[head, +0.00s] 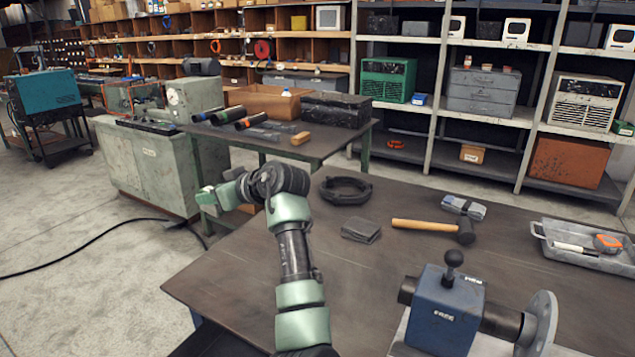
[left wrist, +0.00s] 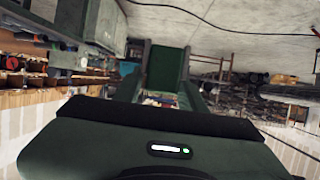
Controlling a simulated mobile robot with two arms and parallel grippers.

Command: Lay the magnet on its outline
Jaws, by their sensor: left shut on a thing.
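My left gripper (head: 207,194) reaches left past the near table's left edge, above the floor. In the left wrist view, two grey-green fingers (left wrist: 160,88) close around a dark green block (left wrist: 166,68), probably the magnet. Its shape is hard to make out, and in the head view it cannot be told from the gripper. I cannot make out the magnet's outline on the near table (head: 255,262). My right gripper is not in view.
The near table holds a black ring (head: 345,189), dark grey block (head: 361,231), hammer (head: 425,225), grey packet (head: 464,207), tray (head: 590,261) and blue fixture (head: 445,312) with a flanged pipe (head: 540,322). A second table (head: 345,142) stands behind. The near table's left part is clear.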

